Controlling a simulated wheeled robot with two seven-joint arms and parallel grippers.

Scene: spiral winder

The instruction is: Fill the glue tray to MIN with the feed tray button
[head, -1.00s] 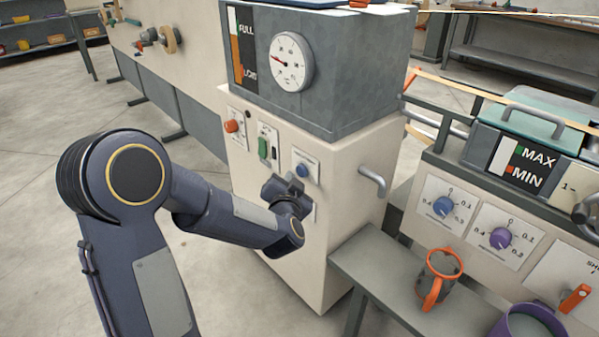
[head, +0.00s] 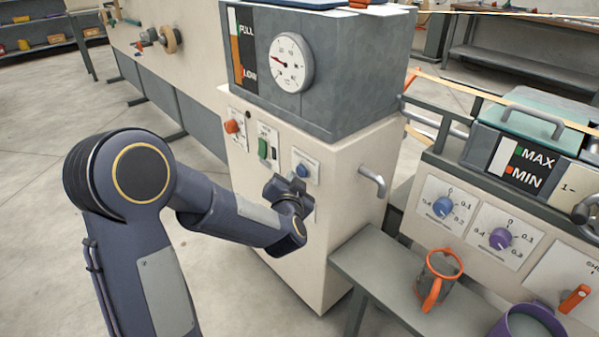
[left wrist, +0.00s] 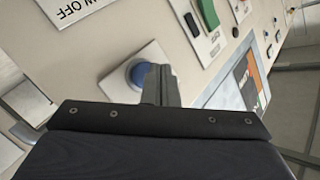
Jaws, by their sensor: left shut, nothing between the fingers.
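A round blue button (head: 302,170) sits on a small white plate on the front of the cream cabinet. Its label is too small to read. My left gripper (head: 290,187) is just in front of and below that button, with its fingers shut and empty. In the left wrist view the shut fingertips (left wrist: 162,82) overlap the right edge of the blue button (left wrist: 138,74); I cannot tell whether they touch it. The tray's level gauge (head: 513,162) on the machine at right has a green MAX mark and a red MIN mark. My right gripper is not in view.
An orange knob (head: 231,126) and a green switch (head: 263,148) are left of the button. A metal handle (head: 373,181) juts from the cabinet's right side. A grey shelf (head: 372,262) holds a grey mug with an orange rim (head: 437,285) and a purple pot (head: 527,322).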

